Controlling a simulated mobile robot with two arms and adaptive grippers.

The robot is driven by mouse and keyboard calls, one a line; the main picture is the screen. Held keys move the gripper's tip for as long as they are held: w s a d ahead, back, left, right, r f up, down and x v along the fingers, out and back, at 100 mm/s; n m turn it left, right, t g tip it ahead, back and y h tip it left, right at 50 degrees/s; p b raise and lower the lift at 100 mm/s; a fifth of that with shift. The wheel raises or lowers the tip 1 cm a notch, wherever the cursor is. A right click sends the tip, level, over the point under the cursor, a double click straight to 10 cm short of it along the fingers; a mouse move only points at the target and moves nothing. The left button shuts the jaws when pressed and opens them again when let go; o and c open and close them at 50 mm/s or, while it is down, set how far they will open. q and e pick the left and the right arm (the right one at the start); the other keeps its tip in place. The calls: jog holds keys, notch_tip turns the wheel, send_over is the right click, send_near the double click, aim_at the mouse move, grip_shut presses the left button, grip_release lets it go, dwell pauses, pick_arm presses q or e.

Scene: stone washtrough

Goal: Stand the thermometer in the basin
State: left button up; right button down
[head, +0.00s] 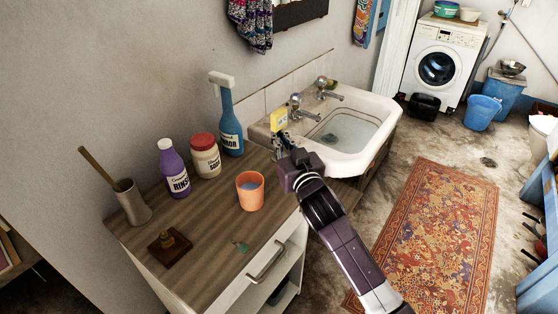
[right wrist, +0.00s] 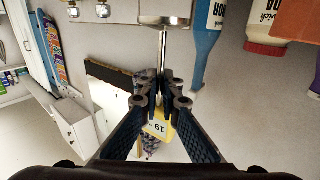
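The thermometer has a yellow head (head: 279,119) with a display reading 19, also in the right wrist view (right wrist: 158,127). A thin metal stem joins it to a round disc base (right wrist: 163,20). My right gripper (head: 282,140) is shut on the stem just below the head. In the head view, the gripper hides the stem and base. The gripper appears near the left end of the white basin (head: 384,108), by the counter's edge. The basin holds clear water, with a dark round drain showing at its bottom. My left gripper is out of view.
Two taps (head: 296,103) stand at the basin's back rim. The water area looks free of objects.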

notch_tip(320, 180, down, 8)
jog(key=shift+r, duration=0.25)
jog(key=shift+f, duration=0.15)
jog(key=shift+f+b, duration=0.15)
jog(key=shift+b, duration=0.15)
jog(key=c, duration=2.2)
grip_release()
jog(key=shift+o, duration=0.2)
